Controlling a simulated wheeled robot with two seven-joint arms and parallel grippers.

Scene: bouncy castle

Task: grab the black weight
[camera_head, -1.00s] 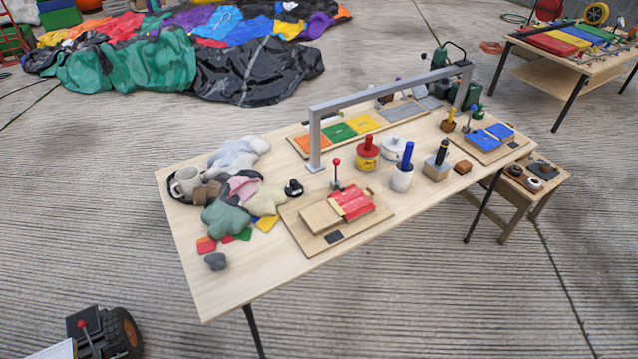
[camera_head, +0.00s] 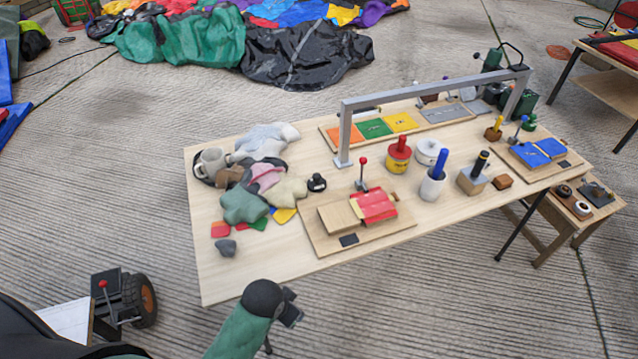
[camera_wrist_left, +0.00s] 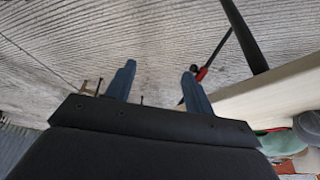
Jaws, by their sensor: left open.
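A small black object (camera_head: 317,183) that looks like the black weight stands on the wooden table (camera_head: 250,285). It is right of the pile of cloths and behind the board with the red piece. My left gripper (camera_head: 290,308) is low in the head view, in front of the table's near edge and well apart from the weight. In the left wrist view my left gripper (camera_wrist_left: 158,78) has its two blue fingers apart with nothing between them. The weight is not clear in that view. My right gripper is not in view.
A grey stone-like lump (camera_head: 226,247) lies near the table's left front. A board with a red-knobbed lever (camera_head: 362,172) is right of the weight. A grey metal frame (camera_head: 430,88) spans the table behind. A wheeled cart (camera_head: 125,298) stands at lower left.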

